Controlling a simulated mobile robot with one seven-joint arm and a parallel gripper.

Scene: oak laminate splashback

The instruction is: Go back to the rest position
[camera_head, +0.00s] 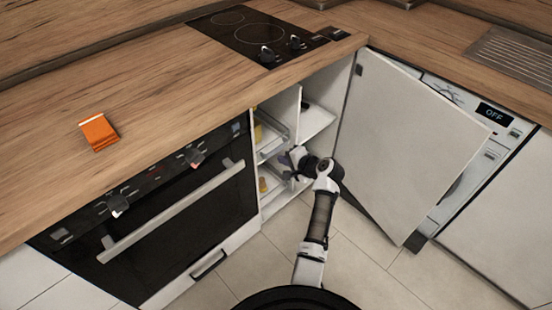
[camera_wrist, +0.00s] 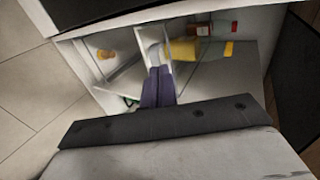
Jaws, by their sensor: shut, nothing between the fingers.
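My gripper (camera_head: 287,158) reaches into the open lower cabinet (camera_head: 317,122) between the oven and the swung-out door. In the wrist view, the fingers of my gripper (camera_wrist: 158,88) are together with nothing between them. They are in front of the cabinet's inner shelves, near a pale rack edge (camera_wrist: 152,42). I cannot tell whether they touch it. My arm reaches up from the bottom of the head view, bent at the wrist.
The cabinet door (camera_head: 405,140) stands open, right of my arm, before the washing machine (camera_head: 492,115). The oven (camera_head: 160,205) is to the left. Yellow containers (camera_wrist: 183,50) sit inside the cabinet. An orange object (camera_head: 98,131) lies on the counter. Tiled floor (camera_head: 365,262) is clear beside my arm.

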